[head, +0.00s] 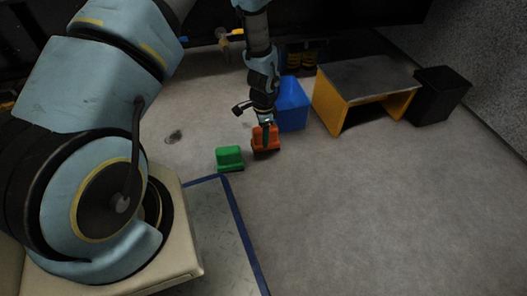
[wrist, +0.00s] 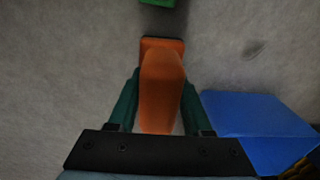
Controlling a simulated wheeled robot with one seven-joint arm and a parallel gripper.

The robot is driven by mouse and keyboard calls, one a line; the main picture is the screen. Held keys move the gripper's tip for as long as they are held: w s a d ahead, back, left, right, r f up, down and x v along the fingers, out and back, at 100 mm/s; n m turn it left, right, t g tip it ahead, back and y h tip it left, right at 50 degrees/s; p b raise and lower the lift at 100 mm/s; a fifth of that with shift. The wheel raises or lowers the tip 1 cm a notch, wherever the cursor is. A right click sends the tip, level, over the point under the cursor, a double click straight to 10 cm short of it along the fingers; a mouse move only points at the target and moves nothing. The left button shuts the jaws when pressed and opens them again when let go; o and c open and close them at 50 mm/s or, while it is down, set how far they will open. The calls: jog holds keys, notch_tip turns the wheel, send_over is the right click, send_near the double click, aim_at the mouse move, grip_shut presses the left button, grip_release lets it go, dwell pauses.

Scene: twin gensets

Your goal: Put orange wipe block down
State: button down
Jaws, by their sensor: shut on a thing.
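The orange wipe block (head: 265,139) is in my gripper (head: 264,128) in the head view, low over the floor or at it; I cannot tell whether it touches. In the wrist view the orange wipe block (wrist: 161,85) lies between the two dark green fingers of my gripper (wrist: 159,98), which are shut on it. A dark edge shows at the block's far end.
A green block (head: 230,158) lies on the floor just left of the orange one. A blue box (head: 292,104) stands close behind on the right. A yellow bench with a grey top (head: 366,77) and a black bin (head: 440,94) stand further right. The right foreground floor is clear.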

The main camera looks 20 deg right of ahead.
jog(key=shift+f+b, duration=1.3)
jog(key=shift+f, duration=1.5)
jog(key=shift+f, duration=0.1)
jog(key=shift+c, duration=1.6)
grip_release()
